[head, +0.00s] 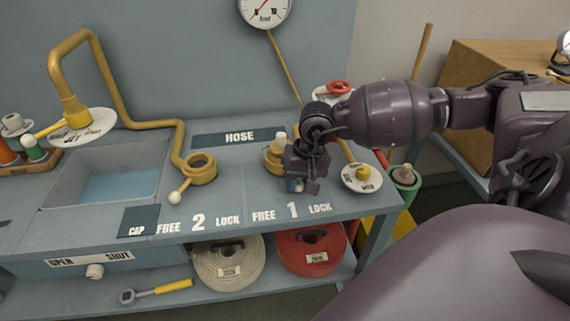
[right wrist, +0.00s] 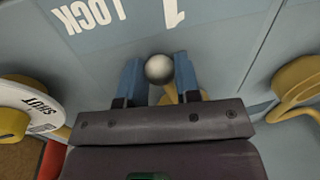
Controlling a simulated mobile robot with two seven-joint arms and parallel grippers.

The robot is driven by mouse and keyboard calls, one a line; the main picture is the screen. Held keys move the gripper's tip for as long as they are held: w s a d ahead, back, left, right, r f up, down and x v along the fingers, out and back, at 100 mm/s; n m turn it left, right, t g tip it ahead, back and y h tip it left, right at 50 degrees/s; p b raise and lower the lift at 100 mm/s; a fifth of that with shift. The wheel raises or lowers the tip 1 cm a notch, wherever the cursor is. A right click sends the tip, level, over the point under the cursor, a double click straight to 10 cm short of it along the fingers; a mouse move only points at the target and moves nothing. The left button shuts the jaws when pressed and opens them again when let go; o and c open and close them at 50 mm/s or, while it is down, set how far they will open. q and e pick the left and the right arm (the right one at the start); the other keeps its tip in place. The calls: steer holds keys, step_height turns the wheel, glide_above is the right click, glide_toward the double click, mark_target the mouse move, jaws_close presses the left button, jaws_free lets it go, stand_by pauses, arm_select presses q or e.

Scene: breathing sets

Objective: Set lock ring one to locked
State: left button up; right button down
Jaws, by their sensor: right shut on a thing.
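Lock ring one is a yellow ring (head: 272,160) on the bench behind the label "FREE 1 LOCK" (head: 291,212), partly hidden by my right gripper. Its lever ends in a pale ball (right wrist: 159,68), which shows between the blue fingertips in the right wrist view. My right gripper (right wrist: 158,80) is shut on this lever, close above the bench. The lever points toward the front edge, near the "1", between FREE and LOCK. In the head view my right gripper (head: 302,186) covers most of the lever. My left gripper is not in view.
Lock ring two (head: 201,168), with its white ball lever, stands to the left. A white valve dial (head: 362,179) stands close on the right. A basin (head: 120,186) and a bent yellow pipe (head: 128,113) are further left. Coiled hoses (head: 228,262) lie on the lower shelf.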

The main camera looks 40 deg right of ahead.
steer(key=shift+s+d+f+n, duration=0.1)
steer(key=shift+d+n, duration=0.6)
steer(key=shift+d+n+g+b, duration=0.3)
steer(key=shift+d+n+b, duration=0.2)
steer(key=shift+n, duration=0.1)
steer(key=shift+d, duration=0.15)
steer(key=shift+r, duration=0.2)
steer(key=c, duration=0.8)
jaws_free()
steer(key=shift+s, duration=0.1)
steer(key=r, duration=0.3)
steer(key=d+r+p, duration=0.1)
steer(key=r, duration=0.3)
steer(key=d+r, duration=0.1)
steer(key=r, duration=0.2)
steer(key=shift+s+r+p, duration=0.25)
steer(key=shift+p, duration=0.1)
